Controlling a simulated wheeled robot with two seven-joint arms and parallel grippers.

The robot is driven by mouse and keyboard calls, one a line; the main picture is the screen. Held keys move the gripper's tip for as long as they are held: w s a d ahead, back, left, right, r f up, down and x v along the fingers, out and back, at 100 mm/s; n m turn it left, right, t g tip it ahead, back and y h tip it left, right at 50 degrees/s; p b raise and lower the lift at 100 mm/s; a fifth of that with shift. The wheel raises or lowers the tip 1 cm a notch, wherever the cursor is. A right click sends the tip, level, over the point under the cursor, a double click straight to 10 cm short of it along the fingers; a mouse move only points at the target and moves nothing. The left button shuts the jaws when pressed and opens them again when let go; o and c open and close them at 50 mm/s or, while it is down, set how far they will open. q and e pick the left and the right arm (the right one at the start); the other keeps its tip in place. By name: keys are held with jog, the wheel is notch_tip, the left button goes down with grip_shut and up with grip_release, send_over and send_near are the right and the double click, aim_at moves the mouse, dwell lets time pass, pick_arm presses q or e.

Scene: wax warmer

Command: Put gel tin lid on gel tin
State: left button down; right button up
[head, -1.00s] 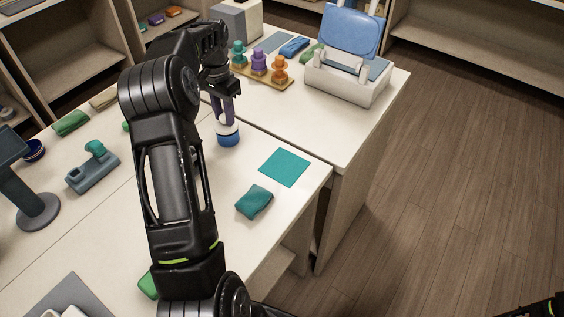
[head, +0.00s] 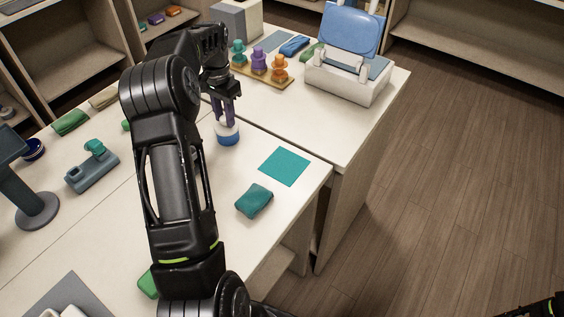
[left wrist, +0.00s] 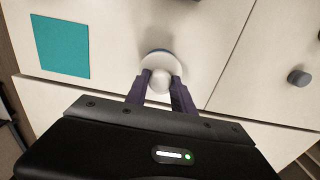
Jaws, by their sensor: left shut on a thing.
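The gel tin (head: 228,139) is a round blue tin standing upright on the table, just left of the teal mat. The gel tin lid (head: 227,127) is white and round with a ball knob. It sits on or just above the tin, and I cannot tell whether it is fully seated. My left gripper (head: 226,118) points down over the tin and is shut on the lid's knob. In the left wrist view the lid (left wrist: 148,64) shows between the purple fingers (left wrist: 160,85), with a thin blue rim of the tin behind it.
A teal square mat (head: 284,167) and a folded teal cloth (head: 254,201) lie to the right. A wooden tray (head: 270,80) with several coloured pegged pieces and a white-and-blue machine (head: 347,78) stand behind. A grey-blue stand (head: 93,170) is at left.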

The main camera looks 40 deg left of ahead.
pick_arm(q)
jog(key=c, duration=1)
grip_release()
jog(key=shift+r+p, duration=1.1)
jog(key=shift+r, duration=2.85)
jog(key=shift+f, duration=0.15)
